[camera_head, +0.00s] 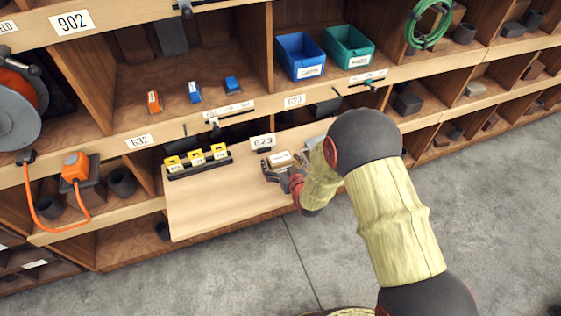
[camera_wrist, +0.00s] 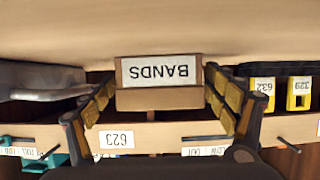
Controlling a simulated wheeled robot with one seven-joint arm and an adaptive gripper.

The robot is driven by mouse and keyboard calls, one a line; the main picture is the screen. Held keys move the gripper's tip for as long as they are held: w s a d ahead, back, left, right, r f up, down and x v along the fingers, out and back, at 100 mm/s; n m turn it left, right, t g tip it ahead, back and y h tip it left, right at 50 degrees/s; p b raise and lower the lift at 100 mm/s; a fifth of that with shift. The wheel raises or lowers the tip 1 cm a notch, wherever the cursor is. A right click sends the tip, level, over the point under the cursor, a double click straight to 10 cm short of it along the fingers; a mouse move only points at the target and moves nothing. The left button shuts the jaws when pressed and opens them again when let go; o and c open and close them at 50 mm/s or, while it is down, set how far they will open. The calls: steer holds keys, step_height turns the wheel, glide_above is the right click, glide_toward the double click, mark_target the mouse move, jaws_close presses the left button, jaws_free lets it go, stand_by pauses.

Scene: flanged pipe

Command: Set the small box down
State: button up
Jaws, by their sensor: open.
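The small box (camera_head: 280,158) is brown with a white label. It appears to rest on the pale pull-out board (camera_head: 215,205), near the 623 sign. In the wrist view, which is upside down, the small box (camera_wrist: 160,98) shows its label reading BANDS. My gripper (camera_head: 284,172) reaches over the board from the right. In the wrist view the fingers of my gripper (camera_wrist: 160,88) stand open on both sides of the box, with a narrow gap visible at each side. The far side of the box is hidden.
A black rack (camera_head: 200,166) with yellow numbered tags stands left on the board. A grey object (camera_wrist: 45,80) lies beside the box, partly hidden by my arm in the head view. Blue (camera_head: 299,57) and green (camera_head: 348,47) bins sit on the shelf above. The board's front is clear.

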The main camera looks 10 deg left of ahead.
steer(key=shift+r, duration=0.15)
steer(key=shift+s+d+r, duration=0.15)
steer(key=shift+s+d, duration=0.05)
steer(key=shift+s, duration=0.1)
steer(key=p+v, duration=0.2)
steer(key=v, duration=0.9)
steer(key=shift+s, duration=0.15)
